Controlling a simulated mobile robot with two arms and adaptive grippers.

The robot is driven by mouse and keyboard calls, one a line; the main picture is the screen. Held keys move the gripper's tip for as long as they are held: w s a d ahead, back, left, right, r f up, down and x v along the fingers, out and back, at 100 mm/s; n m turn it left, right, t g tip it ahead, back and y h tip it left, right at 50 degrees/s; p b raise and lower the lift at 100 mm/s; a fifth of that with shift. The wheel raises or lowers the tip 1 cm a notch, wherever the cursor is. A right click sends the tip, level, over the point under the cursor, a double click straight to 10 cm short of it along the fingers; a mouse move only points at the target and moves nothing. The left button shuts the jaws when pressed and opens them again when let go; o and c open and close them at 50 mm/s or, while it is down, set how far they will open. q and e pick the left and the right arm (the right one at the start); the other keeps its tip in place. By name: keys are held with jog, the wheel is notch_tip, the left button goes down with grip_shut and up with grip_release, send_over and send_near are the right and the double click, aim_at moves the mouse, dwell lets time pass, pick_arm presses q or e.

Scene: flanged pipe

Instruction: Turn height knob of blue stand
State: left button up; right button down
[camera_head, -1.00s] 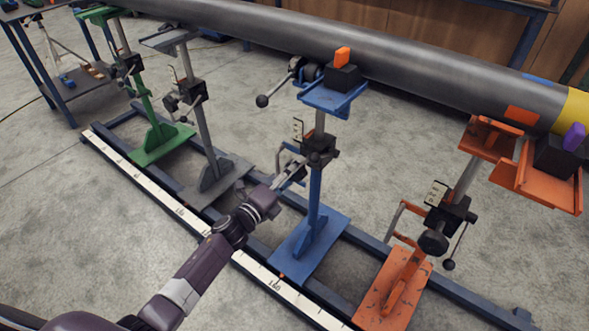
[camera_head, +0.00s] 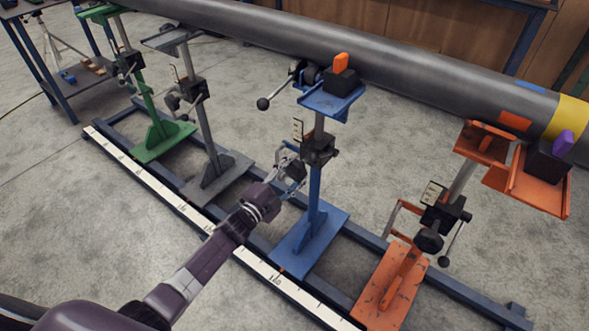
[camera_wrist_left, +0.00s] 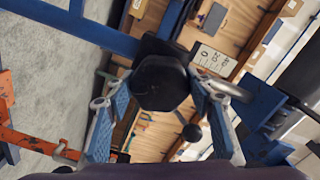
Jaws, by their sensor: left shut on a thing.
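The blue stand (camera_head: 328,232) stands upright on the floor rails, with its blue top bracket (camera_head: 325,102) beside the long grey pipe. A black clamp block (camera_head: 319,150) sits on its post. My left gripper (camera_head: 292,168) is at the left of this block. In the left wrist view the black, many-sided height knob (camera_wrist_left: 160,83) lies between the two blue-padded fingers of my left gripper (camera_wrist_left: 158,90), which is shut on it. In the head view the gripper hides the knob. My right gripper is not in view.
A grey stand (camera_head: 215,175) and a green stand (camera_head: 160,140) stand to the left, an orange stand (camera_head: 393,285) to the right. The pipe (camera_head: 400,62) crosses behind. A white ruler strip (camera_head: 255,265) runs along the near rail. A side handle (camera_head: 263,104) sticks out below the pipe.

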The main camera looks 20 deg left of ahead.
pick_arm(q)
jog(key=shift+n, duration=0.3)
jog(key=o, duration=1.2)
jog(key=shift+c, duration=0.2)
jog(key=v, duration=1.2)
